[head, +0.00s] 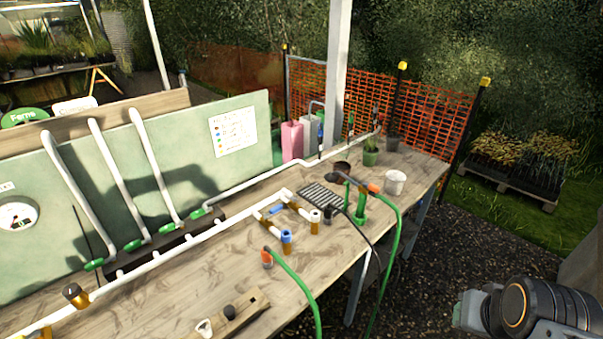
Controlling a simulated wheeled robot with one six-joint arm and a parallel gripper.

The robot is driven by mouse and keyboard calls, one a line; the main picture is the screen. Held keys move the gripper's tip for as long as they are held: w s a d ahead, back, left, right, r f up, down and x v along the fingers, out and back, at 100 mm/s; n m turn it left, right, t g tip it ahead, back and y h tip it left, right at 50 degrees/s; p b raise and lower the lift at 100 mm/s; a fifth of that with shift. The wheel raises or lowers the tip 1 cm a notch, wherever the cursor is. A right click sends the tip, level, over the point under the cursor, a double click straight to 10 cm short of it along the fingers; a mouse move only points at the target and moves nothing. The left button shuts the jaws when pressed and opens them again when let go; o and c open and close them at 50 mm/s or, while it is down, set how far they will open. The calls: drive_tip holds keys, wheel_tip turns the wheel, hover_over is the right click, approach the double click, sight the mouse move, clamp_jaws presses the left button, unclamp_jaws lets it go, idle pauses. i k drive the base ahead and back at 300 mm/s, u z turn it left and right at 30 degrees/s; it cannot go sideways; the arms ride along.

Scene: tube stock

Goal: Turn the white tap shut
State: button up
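A white pipe line (190,236) runs along the bench. Near mid-bench it has two short branches with brass-brown fittings. The right branch ends in a fitting with a white top (314,214), which may be the white tap. The left branch ends in a fitting with a blue part (286,237). A blue piece (277,209) sits between the branches. The handles are too small to tell whether they are open or shut.
The wooden bench (180,297) carries a black grid tray (322,196), a white pot (394,182), green hoses (307,290) and a wooden block (235,315). A green board (190,150) stands behind the pipes. Gravel (425,265) is open right of the bench.

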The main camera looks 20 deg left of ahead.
sight(284, 191)
drive_tip(key=i, duration=1.55)
drive_tip(key=u, duration=2.2)
